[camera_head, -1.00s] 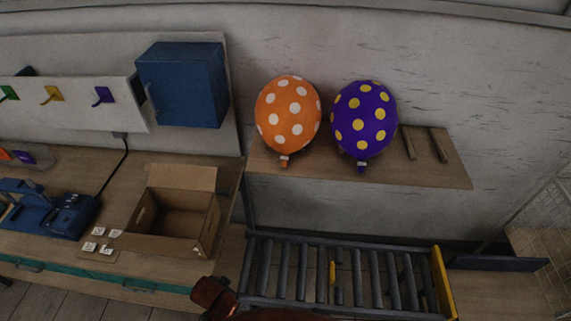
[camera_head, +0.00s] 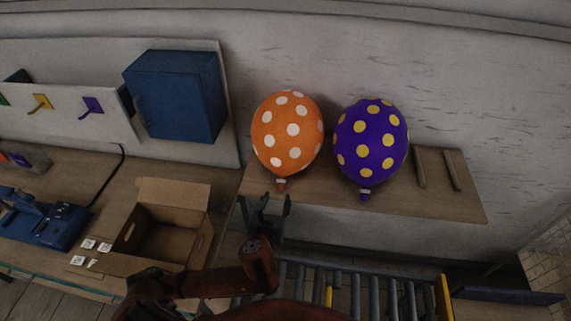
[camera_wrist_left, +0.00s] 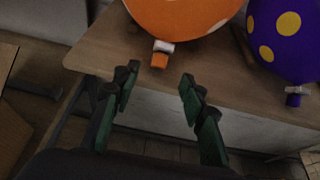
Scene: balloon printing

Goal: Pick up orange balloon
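The orange balloon (camera_head: 287,135) with white dots stands on the wooden shelf, its neck toward the shelf's front edge. It also shows at the top of the left wrist view (camera_wrist_left: 184,12), with its white clip and orange neck end (camera_wrist_left: 160,54). My left gripper (camera_head: 265,205) is just below and in front of the balloon's neck, by the shelf edge. In the left wrist view the fingers (camera_wrist_left: 158,86) are open and empty, one on each side of the neck's line, apart from it. My right gripper is not in view.
A purple balloon with yellow dots (camera_head: 371,143) stands close on the right. The shelf (camera_head: 440,200) has two dark slats at its right end. An open cardboard box (camera_head: 165,240), a blue cabinet (camera_head: 177,97) and a roller conveyor (camera_head: 360,290) are nearby.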

